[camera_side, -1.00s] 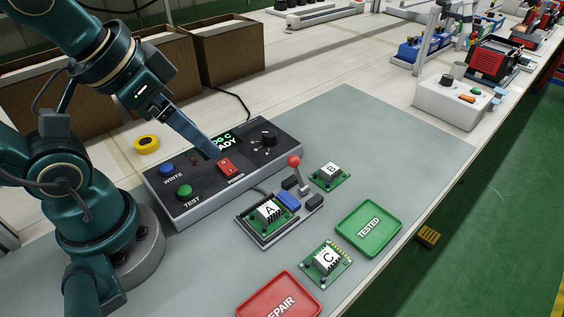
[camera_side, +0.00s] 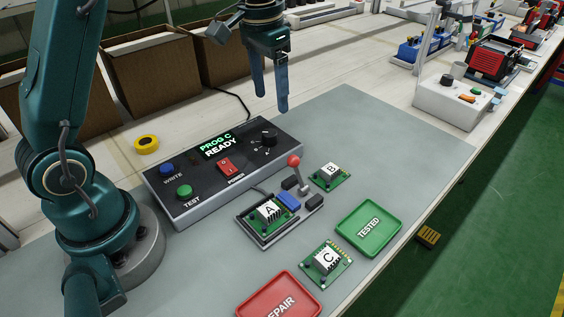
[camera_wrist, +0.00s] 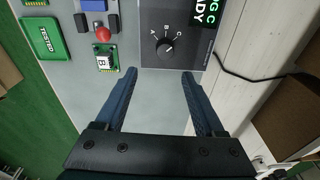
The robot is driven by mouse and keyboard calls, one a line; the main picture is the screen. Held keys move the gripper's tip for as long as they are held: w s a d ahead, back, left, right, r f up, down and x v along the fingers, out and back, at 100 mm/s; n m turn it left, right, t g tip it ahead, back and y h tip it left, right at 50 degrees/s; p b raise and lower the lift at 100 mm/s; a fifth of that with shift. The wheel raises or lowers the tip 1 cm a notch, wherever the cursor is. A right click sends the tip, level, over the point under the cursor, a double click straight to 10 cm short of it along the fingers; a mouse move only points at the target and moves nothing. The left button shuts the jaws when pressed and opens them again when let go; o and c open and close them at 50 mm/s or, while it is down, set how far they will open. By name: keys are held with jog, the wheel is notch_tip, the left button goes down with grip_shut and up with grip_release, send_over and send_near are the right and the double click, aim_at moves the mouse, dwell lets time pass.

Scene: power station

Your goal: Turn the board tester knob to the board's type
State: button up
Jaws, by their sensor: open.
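The board tester (camera_side: 190,200) is a dark console with a lit display (camera_side: 217,145) reading "PROG C READY". Its black knob (camera_side: 268,138) is at the console's right end. In the wrist view the knob (camera_wrist: 165,46) has letters around it, and its exact pointing is hard to read. A green board marked A (camera_side: 269,211) sits in the socket fixture (camera_side: 258,236) in front of the tester. My gripper (camera_side: 271,103) points down, open and empty, above and apart from the knob. In the wrist view the knob shows ahead of the open fingers (camera_wrist: 159,74).
Loose boards B (camera_side: 330,173) and C (camera_side: 326,260) lie on the grey mat near a green TESTED tray (camera_side: 396,232) and a red REPAIR tray (camera_side: 246,308). A red-knobbed lever (camera_side: 293,160) stands between the socket and board B. Brown boxes (camera_side: 150,85) stand behind.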

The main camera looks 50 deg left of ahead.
jog(key=g, duration=0.1)
send_over(270, 132)
notch_tip(270, 132, down, 4)
jog(key=shift+d+f, duration=0.1)
jog(key=shift+s+f, duration=0.1)
jog(key=shift+f, duration=2.45)
grip_shut()
